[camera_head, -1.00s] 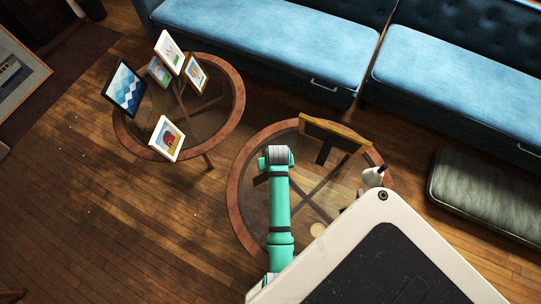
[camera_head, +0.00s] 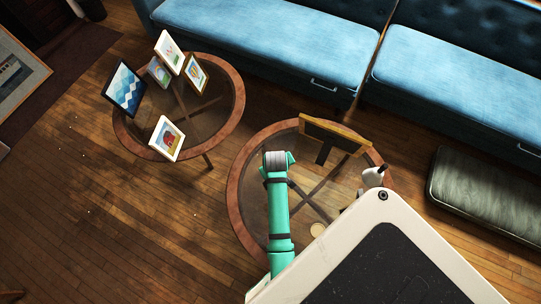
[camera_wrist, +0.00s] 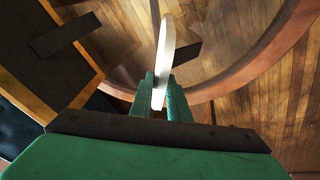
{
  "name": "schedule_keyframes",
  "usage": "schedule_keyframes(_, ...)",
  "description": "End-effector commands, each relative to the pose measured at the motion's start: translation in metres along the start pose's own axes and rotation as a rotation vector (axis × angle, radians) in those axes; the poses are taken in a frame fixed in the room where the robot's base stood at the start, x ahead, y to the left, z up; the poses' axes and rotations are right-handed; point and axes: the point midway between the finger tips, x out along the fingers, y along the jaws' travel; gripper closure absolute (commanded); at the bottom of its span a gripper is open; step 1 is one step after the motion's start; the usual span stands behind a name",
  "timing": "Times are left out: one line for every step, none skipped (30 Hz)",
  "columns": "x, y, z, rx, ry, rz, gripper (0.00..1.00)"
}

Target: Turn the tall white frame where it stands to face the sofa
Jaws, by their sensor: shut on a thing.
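The tall white frame (camera_wrist: 165,48) shows in the wrist view as a thin, white, rounded shape seen nearly edge-on. My gripper (camera_wrist: 160,84) is shut on it, with one green finger on either side. In the head view, the end of my green arm is over the left part of the nearer round glass table (camera_head: 236,205). My arm hides the gripper and the white frame there. I cannot tell whether the frame's foot touches the glass. The blue sofa (camera_head: 265,40) runs along the top of the head view, beyond the tables.
A gold-edged frame (camera_head: 335,134) with a dark back and stand leg is close by on the same table. Beside my body is a small white thing (camera_head: 373,176). Several small frames stand on the other round table (camera_head: 240,95). Open wooden floor lies left.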

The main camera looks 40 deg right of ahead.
Motion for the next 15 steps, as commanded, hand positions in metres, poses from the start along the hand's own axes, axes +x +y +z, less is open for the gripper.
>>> schedule_keyframes(0.0000,-0.0015,0.0001,-0.042,0.005,0.019,1.00)
schedule_keyframes(0.0000,-0.0014,-0.0002,-0.064,0.009,0.029,1.00)
schedule_keyframes(-0.0001,-0.0012,-0.0002,-0.083,0.010,0.038,1.00)
schedule_keyframes(-0.0001,-0.0009,-0.0003,-0.094,0.011,0.043,1.00)
schedule_keyframes(-0.0001,-0.0008,-0.0004,-0.100,0.012,0.046,1.00)
schedule_keyframes(-0.0001,-0.0006,-0.0005,-0.102,0.013,0.048,1.00)
schedule_keyframes(-0.0001,-0.0005,-0.0006,-0.102,0.013,0.048,1.00)
schedule_keyframes(-0.0001,-0.0004,-0.0006,-0.101,0.013,0.048,1.00)
schedule_keyframes(-0.0001,-0.0004,-0.0006,-0.101,0.013,0.047,1.00)
schedule_keyframes(-0.0001,-0.0004,-0.0006,-0.101,0.013,0.047,1.00)
schedule_keyframes(-0.0001,-0.0003,-0.0006,-0.100,0.013,0.047,1.00)
schedule_keyframes(-0.0001,-0.0003,-0.0005,-0.102,0.013,0.046,1.00)
schedule_keyframes(-0.0001,-0.0002,-0.0003,-0.107,0.015,0.044,1.00)
schedule_keyframes(-0.0001,-0.0001,-0.0002,-0.117,0.017,0.041,1.00)
schedule_keyframes(0.0000,0.0000,0.0000,-0.138,0.022,0.035,1.00)
